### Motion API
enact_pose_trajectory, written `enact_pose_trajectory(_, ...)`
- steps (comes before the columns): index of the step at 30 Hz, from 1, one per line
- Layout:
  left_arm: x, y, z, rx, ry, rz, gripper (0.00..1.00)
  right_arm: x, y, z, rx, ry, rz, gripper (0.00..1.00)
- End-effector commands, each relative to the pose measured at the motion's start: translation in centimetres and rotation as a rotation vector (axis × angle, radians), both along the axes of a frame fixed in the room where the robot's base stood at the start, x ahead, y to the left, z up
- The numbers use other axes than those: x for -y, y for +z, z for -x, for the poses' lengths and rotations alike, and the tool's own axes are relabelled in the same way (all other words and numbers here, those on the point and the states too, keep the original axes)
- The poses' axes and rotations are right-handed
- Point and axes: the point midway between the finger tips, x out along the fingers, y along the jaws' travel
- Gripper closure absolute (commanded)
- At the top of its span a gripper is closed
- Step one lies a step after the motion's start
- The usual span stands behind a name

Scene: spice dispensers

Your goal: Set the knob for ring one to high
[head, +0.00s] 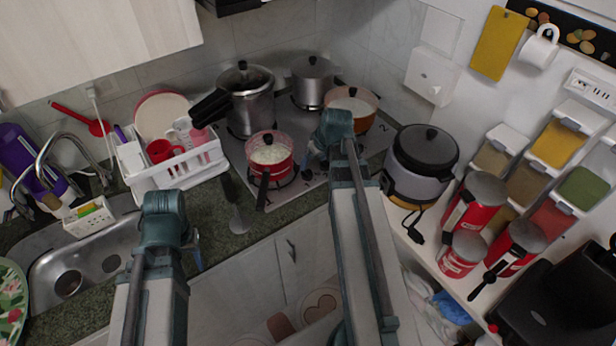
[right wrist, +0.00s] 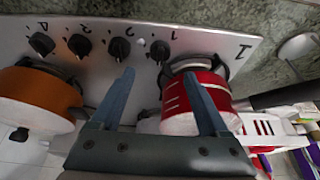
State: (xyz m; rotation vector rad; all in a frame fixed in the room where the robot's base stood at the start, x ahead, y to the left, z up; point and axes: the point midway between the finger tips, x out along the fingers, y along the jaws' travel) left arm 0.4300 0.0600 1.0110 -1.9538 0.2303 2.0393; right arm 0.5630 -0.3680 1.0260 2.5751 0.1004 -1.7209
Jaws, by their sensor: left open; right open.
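The stove (head: 310,185) has a row of black knobs along its front edge. In the right wrist view, the knob marked 1 (right wrist: 160,50) is at the right end of the row, beside the red pot (right wrist: 195,105). Its exact setting is too small to tell. My right gripper (right wrist: 159,73) is open, with its blue fingers apart and pointing towards that knob, nothing between them. In the head view my right gripper (head: 312,158) hides part of the stove front and the knobs. My left gripper (head: 196,252) is open and empty, low over the counter front.
The red pot (head: 271,155) with white contents sits on the front left ring, its handle towards me. A rice cooker (head: 418,165) is at the right.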

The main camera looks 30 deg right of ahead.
Motion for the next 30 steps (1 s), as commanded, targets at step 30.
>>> enact_pose_trajectory(30, 0.0, -7.8, 0.0, 0.000, 0.002, 0.000, 0.50, -0.3, -7.8, -3.2, 0.000, 0.001, 0.000, 0.40)
